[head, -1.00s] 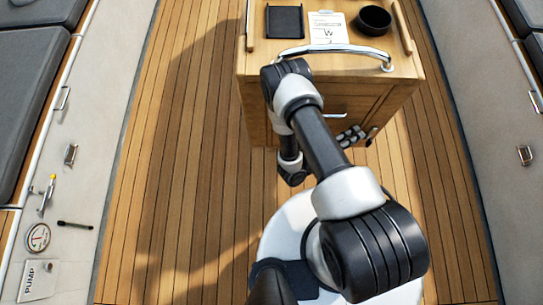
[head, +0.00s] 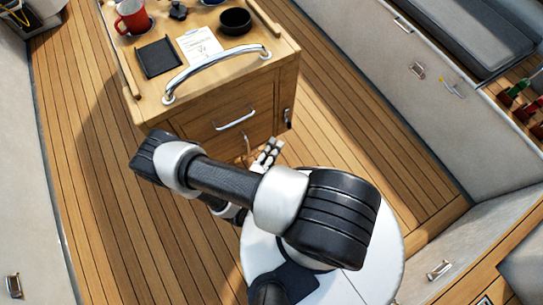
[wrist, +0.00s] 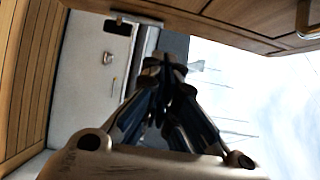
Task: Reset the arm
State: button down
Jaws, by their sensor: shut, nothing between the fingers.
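My arm extends from the white round base in the head view, folded with its elbow out to the left, in front of the wooden cabinet (head: 215,100). My gripper (head: 268,155) shows partly behind the arm, close to the cabinet's front below the drawer handle (head: 235,120). In the wrist view the two dark fingers of my gripper (wrist: 165,75) come together at their tips, with nothing held between them.
The cabinet top carries a red mug (head: 133,17), a black tray (head: 158,58), a paper card (head: 200,45) and a black bowl (head: 235,21). A chrome rail (head: 215,68) runs along its front edge. Teak floor (head: 100,225) is clear at left.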

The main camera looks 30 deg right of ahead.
jog(key=shift+s+a+p, duration=0.3)
jog(key=shift+s+a, duration=1.25)
jog(key=shift+a, duration=0.1)
notch_tip(320, 180, up, 22)
jog(key=w+a+m+g+y, duration=0.1)
jog(key=m+g+y, duration=0.1)
jog(key=m+g, duration=0.65)
jog(key=w+a+m+g+y, duration=0.2)
jog(key=m+g, duration=0.1)
jog(key=m, duration=1)
jog(key=s+a+r+m+t+y, duration=0.1)
jog(key=s+r+m+t+y, duration=0.1)
jog(key=r+m, duration=0.4)
jog(key=s+a+r+m+t+y, duration=0.1)
jog(key=s+r+m+t+y, duration=0.2)
jog(key=r+m+y, duration=0.3)
jog(key=s+a+r+m+t+y, duration=0.1)
jog(key=s+r+m+t+y, duration=0.2)
jog(key=r+m, duration=0.5)
jog(key=shift+s+a+r+y, duration=0.35)
jog(key=shift+s+r+y, duration=0.1)
jog(key=shift+r, duration=0.15)
jog(key=c, duration=2.4)
grip_release()
